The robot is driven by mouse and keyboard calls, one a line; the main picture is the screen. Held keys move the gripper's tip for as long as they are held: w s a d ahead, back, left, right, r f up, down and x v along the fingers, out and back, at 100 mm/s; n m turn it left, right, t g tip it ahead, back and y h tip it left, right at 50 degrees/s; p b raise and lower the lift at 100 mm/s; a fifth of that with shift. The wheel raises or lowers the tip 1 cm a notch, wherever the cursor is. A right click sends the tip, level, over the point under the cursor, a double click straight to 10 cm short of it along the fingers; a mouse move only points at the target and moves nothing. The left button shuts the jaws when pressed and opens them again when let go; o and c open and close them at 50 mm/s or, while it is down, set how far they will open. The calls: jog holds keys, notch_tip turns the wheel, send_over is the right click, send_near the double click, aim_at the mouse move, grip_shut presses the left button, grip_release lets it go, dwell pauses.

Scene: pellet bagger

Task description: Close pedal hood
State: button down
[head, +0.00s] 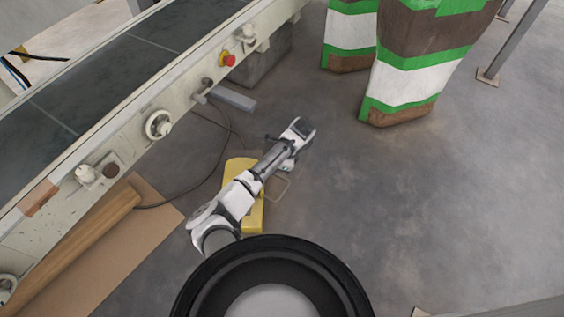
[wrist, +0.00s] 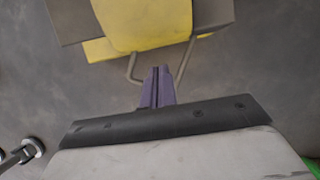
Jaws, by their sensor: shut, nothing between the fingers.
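The yellow pedal hood (head: 238,166) is on the floor beside the conveyor in the head view, and my arm covers its middle. In the wrist view the yellow hood (wrist: 140,25) is at the top, with grey-brown parts on both sides. A thin grey wire loop (wrist: 134,68) sticks out from it; it also shows in the head view (head: 283,188). My gripper (wrist: 158,72) is shut and empty, with its purple fingers overlapping the middle of the loop. I cannot tell whether they touch it. How far the hood is open is unclear.
The conveyor (head: 140,110) with a red stop button (head: 229,60) runs along the left. A dark cable (head: 190,195) lies on the floor. Striped brown, white and green sacks (head: 405,75) stand at the upper right. The floor at right is mostly clear.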

jog(key=shift+w+a+r+b, duration=0.15)
jog(key=shift+a+b, duration=0.05)
jog(key=shift+a, duration=0.7)
jog(key=shift+w+a+r+b, duration=0.1)
jog(key=shift+a+b, duration=0.05)
jog(key=shift+a, duration=0.7)
jog(key=w+a+b, duration=0.2)
jog(key=w+a, duration=0.5)
jog(key=a, duration=0.2)
jog(key=w+a+b, duration=0.2)
jog(key=w+a, duration=0.4)
jog(key=a, duration=0.4)
jog(key=shift+w, duration=0.35)
jog(key=shift+s+d, duration=0.1)
